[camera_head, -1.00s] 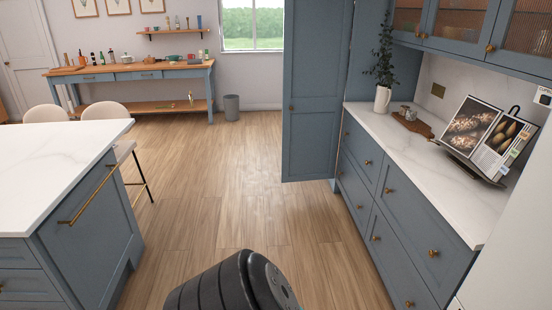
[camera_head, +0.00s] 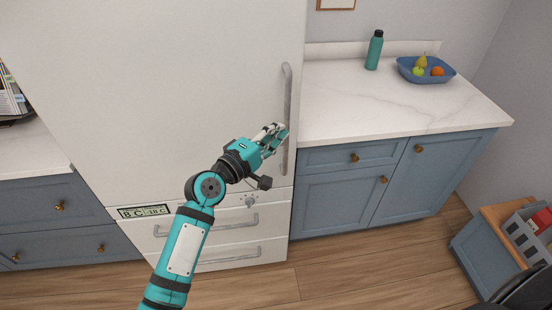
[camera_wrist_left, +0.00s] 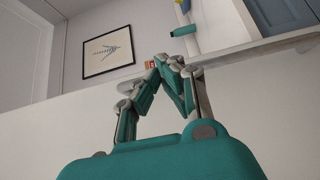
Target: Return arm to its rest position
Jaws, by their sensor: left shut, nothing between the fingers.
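My left arm reaches up from the bottom of the head view. My left gripper (camera_head: 277,136) is in front of the white fridge (camera_head: 170,90), near its long vertical handle (camera_head: 287,110). I cannot tell whether it touches the handle. In the left wrist view the fingers of the left gripper (camera_wrist_left: 165,62) meet at their tips, shut and empty. My right gripper is not in view.
Right of the fridge, a white counter (camera_head: 350,105) holds a teal bottle (camera_head: 374,50) and a blue tray (camera_head: 440,77) of fruit. Blue cabinets (camera_head: 340,190) stand below. A grey crate (camera_head: 525,235) sits on a small cabinet at lower right. Wooden floor (camera_head: 350,265) lies free in front.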

